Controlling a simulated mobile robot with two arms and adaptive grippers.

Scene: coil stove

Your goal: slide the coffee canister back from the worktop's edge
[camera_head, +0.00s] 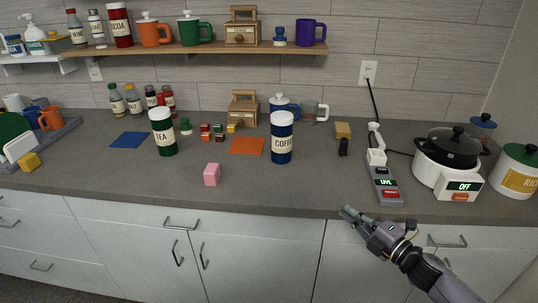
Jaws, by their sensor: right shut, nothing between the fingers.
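The coffee canister (281,143) is dark blue with a white lid and a label reading COFFEE. It stands upright on the grey worktop (300,196), around the middle of its depth and clear of the front edge. My right gripper (346,211) is shut and empty at the worktop's front edge, to the right of the canister and nearer to me. It does not touch the canister. My left gripper is not in view.
A pink block (212,174) lies left of the canister, near the front. A green tea canister (162,136) stands farther left. An orange mat (246,146) lies beside the coffee canister.

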